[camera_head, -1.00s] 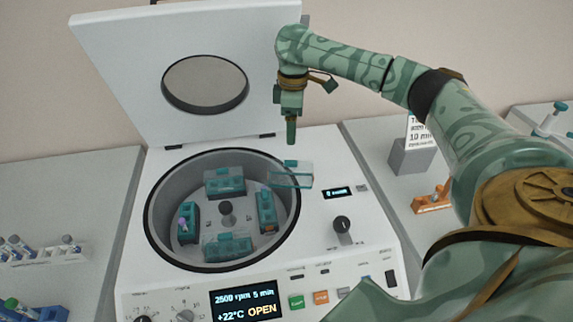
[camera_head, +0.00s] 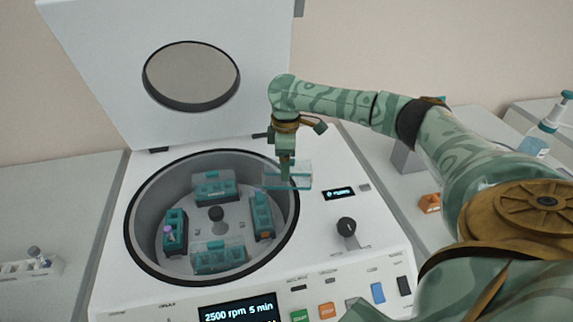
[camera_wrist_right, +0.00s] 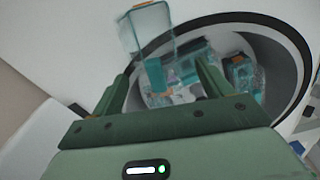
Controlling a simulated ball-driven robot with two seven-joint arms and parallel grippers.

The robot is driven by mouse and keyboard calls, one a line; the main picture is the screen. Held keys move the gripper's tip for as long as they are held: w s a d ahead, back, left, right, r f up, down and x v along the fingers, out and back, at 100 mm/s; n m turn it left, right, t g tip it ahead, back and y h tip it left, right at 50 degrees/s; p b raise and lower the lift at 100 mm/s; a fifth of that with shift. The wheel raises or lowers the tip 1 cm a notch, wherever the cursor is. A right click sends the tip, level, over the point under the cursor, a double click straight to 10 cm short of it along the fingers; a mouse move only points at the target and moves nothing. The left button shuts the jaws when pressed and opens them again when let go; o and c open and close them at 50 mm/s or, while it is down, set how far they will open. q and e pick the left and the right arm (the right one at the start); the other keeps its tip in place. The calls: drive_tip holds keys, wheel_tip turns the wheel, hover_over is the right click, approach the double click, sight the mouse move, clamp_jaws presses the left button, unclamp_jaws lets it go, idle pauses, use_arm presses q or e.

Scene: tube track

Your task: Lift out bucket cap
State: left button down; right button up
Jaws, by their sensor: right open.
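A clear bucket cap with a teal edge (camera_head: 300,178) sits at the right rim of the centrifuge bowl (camera_head: 135,265); I cannot tell whether it rests on the deck. My right gripper (camera_head: 287,174) points down at this cap and overlaps it in the head view. In the right wrist view the gripper's fingers (camera_wrist_right: 165,85) are apart, with the clear cap (camera_wrist_right: 150,28) just beyond them. Inside the bowl are teal buckets at the back (camera_head: 214,190), right (camera_head: 262,218), left (camera_head: 174,235) and front (camera_head: 218,260). My left gripper is out of view.
The centrifuge lid (camera_head: 90,60) stands open behind the bowl. A rotor knob (camera_head: 216,213) rises mid-bowl. A dial (camera_head: 346,227) and a small display (camera_head: 338,193) lie right of the bowl. A tube rack (camera_head: 30,267) stands on the left bench, otherwise mostly clear.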

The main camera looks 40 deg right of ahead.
drive_tip(key=f, duration=0.1)
drive_tip(key=f+b, duration=0.1)
drive_tip(key=f, duration=0.1)
drive_tip(key=f+b, duration=0.1)
drive_tip(key=f, duration=0.1)
drive_tip(key=shift+w, duration=0.35)
drive_tip(key=shift+r, duration=0.1)
drive_tip(key=shift+s, duration=0.1)
drive_tip(key=c, duration=1.1)
drive_tip(key=shift+o, duration=0.2)
drive_tip(key=shift+r, duration=0.6)
wheel_tip(320, 180, up, 3)
drive_tip(key=shift+s+a+r+p, duration=0.1)
drive_tip(key=shift+a+p, duration=0.05)
drive_tip(key=shift+p, duration=1)
drive_tip(key=s+a+r+p, duration=0.6)
drive_tip(key=s+a+r, duration=0.2)
drive_tip(key=s, duration=0.3)
drive_tip(key=shift+r+p, duration=0.3)
drive_tip(key=shift+p, duration=0.1)
drive_tip(key=shift+s, duration=0.1)
